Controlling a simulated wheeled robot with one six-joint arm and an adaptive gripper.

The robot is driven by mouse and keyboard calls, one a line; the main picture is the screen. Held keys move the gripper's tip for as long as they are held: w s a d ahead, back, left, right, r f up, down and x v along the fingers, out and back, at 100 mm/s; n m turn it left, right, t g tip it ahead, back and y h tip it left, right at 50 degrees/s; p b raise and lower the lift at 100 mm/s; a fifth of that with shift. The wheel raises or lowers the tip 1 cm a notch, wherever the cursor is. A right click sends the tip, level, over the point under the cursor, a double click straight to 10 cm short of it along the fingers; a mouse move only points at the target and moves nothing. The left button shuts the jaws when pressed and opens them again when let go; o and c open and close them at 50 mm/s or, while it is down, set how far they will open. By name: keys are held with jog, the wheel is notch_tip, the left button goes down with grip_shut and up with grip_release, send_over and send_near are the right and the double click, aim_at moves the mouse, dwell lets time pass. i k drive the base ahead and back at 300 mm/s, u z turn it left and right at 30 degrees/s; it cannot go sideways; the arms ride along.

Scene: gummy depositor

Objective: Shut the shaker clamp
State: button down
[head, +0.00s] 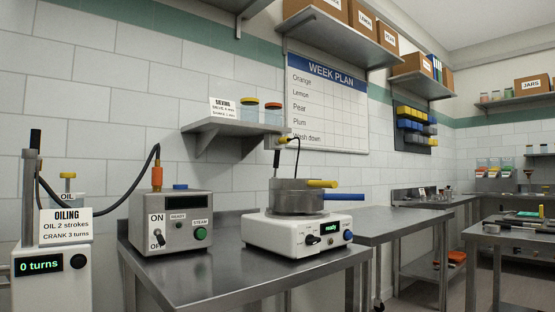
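The shaker (290,232) is a white box with a lit "ready" display, on the metal table in the middle of the head view. A round metal pan or sieve stack (290,201) sits on it. A yellow handle (322,183) and a longer blue handle (343,197) stick out to the right from the stack. A dark upright rod (277,158) stands behind it. I cannot tell which of these is the clamp, or whether it is open. My gripper is not in view.
A grey steam box (171,222) with an ON/OFF switch stands left of the shaker on the metal table (205,283). An oiling unit (51,262) reading "0 turns" is at far left. A wall shelf (230,128) with jars hangs above. The right-hand bench (392,223) is clear.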

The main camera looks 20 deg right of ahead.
aim_at(276, 154)
jog(key=z, duration=0.65)
jog(key=i, duration=0.55)
jog(key=z, duration=0.4)
